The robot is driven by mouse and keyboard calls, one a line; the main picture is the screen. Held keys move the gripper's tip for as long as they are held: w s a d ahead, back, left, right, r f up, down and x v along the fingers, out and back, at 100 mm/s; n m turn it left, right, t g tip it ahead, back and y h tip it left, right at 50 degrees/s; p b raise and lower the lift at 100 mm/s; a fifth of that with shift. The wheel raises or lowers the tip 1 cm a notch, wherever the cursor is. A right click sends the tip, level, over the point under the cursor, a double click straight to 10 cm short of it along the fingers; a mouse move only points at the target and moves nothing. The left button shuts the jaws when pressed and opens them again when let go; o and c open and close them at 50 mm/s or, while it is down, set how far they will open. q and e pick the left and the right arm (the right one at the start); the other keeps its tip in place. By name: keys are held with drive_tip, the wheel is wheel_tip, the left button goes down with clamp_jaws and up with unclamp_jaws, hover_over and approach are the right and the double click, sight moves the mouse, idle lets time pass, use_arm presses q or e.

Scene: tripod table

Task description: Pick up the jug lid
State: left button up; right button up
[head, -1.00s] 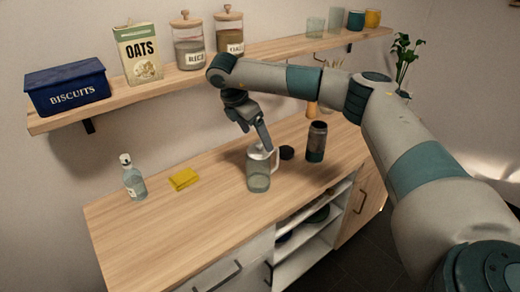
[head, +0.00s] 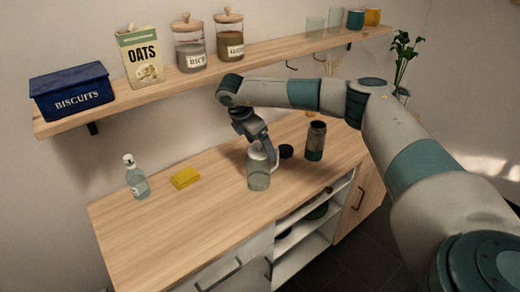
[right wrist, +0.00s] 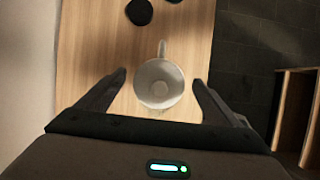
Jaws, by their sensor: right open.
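The clear jug (head: 258,180) stands upright on the wooden counter, with its handle on the right in the head view. A pale grey round top, which looks like the jug lid (right wrist: 160,83), covers its mouth in the right wrist view. In the head view the lid is partly hidden by my right gripper (head: 264,147). My right gripper (right wrist: 159,80) is open and points down over the jug, one finger on each side of the lid in the wrist picture. Whether the fingers touch it I cannot tell. My left gripper is not in view.
A dark flask (head: 316,141) and a small black round piece (head: 286,151) stand right of the jug. A yellow cloth (head: 185,178) and a soap bottle (head: 136,178) are to the left. A shelf (head: 200,80) with jars runs above. The front left counter is clear.

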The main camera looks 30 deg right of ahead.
drive_tip(key=c, duration=1.2)
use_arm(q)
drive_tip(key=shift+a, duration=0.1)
use_arm(e)
drive_tip(key=shift+r, duration=0.1)
